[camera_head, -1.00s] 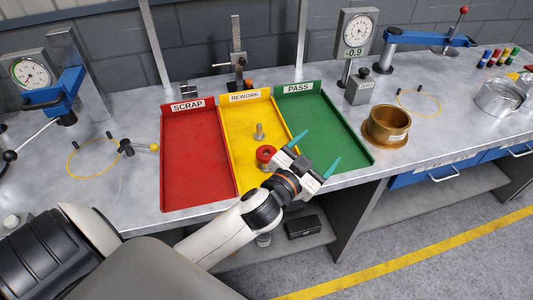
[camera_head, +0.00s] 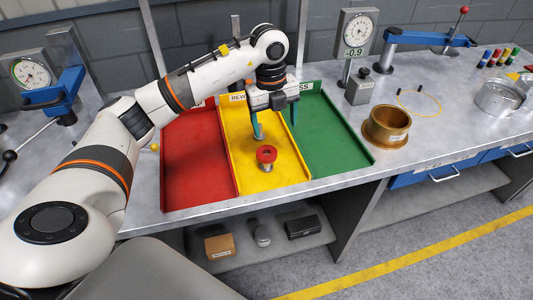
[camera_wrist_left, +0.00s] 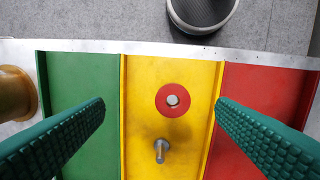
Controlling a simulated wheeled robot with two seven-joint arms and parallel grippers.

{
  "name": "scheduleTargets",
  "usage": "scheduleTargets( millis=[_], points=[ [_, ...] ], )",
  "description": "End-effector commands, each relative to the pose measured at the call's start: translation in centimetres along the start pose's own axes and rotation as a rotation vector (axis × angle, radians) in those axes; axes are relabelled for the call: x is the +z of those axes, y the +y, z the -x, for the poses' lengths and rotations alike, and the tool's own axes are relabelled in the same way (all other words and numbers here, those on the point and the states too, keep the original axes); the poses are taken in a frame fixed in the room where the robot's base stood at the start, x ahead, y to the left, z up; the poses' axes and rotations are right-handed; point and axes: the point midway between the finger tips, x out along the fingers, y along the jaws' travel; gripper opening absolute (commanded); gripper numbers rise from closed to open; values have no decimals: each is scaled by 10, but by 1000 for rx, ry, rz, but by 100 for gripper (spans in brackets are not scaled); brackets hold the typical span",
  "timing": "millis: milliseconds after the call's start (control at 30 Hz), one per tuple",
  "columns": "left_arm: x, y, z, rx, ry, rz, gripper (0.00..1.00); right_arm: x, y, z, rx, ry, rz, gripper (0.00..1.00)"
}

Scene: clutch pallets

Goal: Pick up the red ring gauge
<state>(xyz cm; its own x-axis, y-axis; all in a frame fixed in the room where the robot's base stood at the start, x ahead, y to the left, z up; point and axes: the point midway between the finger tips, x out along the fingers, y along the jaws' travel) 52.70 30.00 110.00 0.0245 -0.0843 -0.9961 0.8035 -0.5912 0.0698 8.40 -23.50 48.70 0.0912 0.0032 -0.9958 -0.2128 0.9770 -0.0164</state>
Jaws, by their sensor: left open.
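The red ring gauge (camera_head: 266,152) is in the front part of the yellow REWORK tray (camera_head: 240,180), with a grey metal piece showing at its centre and below it. In the left wrist view the ring gauge (camera_wrist_left: 163,92) is a red disc with a grey middle, on the yellow strip. My left gripper (camera_head: 276,126) is open and empty, pointing down above the yellow tray, farther back than the ring. In the left wrist view its green fingers (camera_wrist_left: 160,103) stand apart on either side of the ring's column. My right gripper is not in view.
A metal bolt-like part (camera_wrist_left: 160,150) stands near the ring in the yellow tray. The red tray (camera_head: 190,165) and green tray (camera_head: 335,140) flank it. A brass cup (camera_head: 386,127) stands right of the green tray. Dial gauge stands are at the back.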

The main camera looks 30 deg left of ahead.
Motion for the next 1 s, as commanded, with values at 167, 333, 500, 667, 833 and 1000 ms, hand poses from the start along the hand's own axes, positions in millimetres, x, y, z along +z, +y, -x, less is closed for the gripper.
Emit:
scheduleTargets(
  millis=[167,333,500,667,833,1000],
  points=[
    [-18,-16,3,-73,58,66,79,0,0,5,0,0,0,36],
    [-18,-19,-26,-74,54,64,79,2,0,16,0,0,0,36],
    [-20,-19,-50,-70,54,62,79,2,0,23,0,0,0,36],
    [-21,-19,-60,-69,54,61,79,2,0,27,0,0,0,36],
    [-25,-19,-82,-70,52,62,79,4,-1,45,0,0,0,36],
    [-27,-20,-105,-68,53,60,79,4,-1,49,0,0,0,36]
  ],
)
